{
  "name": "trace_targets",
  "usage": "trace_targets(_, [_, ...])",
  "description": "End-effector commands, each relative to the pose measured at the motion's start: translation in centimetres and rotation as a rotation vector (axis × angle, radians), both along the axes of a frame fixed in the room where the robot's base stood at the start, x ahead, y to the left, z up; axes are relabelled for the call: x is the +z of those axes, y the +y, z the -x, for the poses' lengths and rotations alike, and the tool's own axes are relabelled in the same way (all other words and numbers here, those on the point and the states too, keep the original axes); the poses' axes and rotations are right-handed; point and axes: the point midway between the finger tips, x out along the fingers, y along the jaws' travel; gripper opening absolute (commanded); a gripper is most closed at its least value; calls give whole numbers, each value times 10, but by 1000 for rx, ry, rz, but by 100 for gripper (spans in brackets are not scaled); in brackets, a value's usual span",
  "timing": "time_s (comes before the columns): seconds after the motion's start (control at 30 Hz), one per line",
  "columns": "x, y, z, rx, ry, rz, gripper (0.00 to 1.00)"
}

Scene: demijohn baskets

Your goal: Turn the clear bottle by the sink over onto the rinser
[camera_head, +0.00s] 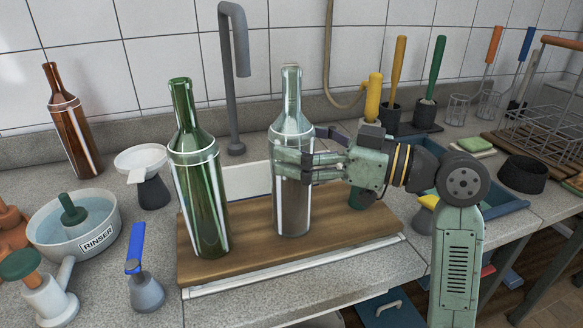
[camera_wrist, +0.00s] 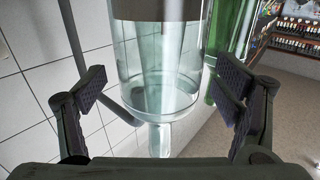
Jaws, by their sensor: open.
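The clear bottle (camera_head: 292,205) stands upright on a wooden board over the sink area. Its lower part looks darker than its clear shoulder and neck. My gripper (camera_head: 300,162) reaches in from the right at the bottle's upper body, with one finger in front of the glass. In the wrist view the clear bottle (camera_wrist: 160,65) appears neck-down between the spread fingers of my gripper (camera_wrist: 163,98), with gaps on both sides. The rinser (camera_head: 97,240) is a round, pale bowl at the left with a green-topped post in its middle.
A green bottle (camera_head: 200,205) stands on the wooden board (camera_head: 340,232) just left of the clear one. A brown bottle (camera_head: 72,125), white dish (camera_head: 140,158) and blue-handled tool (camera_head: 140,265) are further left. A grey tap (camera_head: 233,75) rises behind.

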Motion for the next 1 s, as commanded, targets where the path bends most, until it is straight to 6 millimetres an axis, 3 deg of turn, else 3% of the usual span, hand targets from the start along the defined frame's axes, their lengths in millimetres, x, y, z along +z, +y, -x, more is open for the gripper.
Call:
trace_targets(0.13, [1, 13, -6, 0, 1, 0, 84])
trace_targets(0.37, [0, 14, -6, -2, 0, -1, 84])
trace_targets(1.0, [0, 14, -6, -1, 1, -1, 42])
